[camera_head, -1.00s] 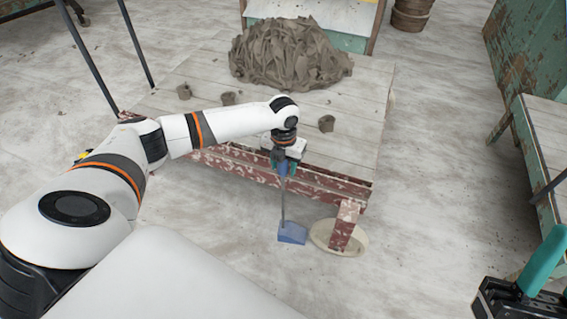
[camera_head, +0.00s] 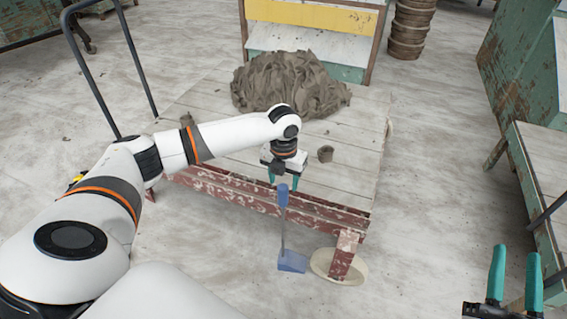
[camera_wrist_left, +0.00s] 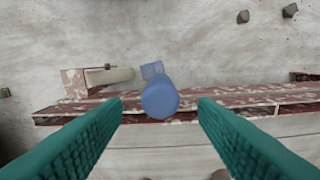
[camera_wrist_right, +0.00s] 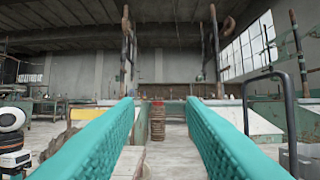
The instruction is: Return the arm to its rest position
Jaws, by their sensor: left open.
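My left gripper (camera_head: 284,180) is open above the front edge of the low cart. A long-handled blue tool (camera_head: 292,262) stands almost upright, its flat blue foot low in front of the cart. The top of its handle (camera_head: 283,196) is just under my left fingertips. In the left wrist view the round blue handle end (camera_wrist_left: 160,98) shows between the two teal fingers, with space on both sides. My right gripper (camera_head: 515,255) is at the lower right, open and empty, its fingers pointing up. The right wrist view shows its teal fingers wide apart (camera_wrist_right: 162,102).
A green bench (camera_head: 545,170) stands right. Floor between is clear.

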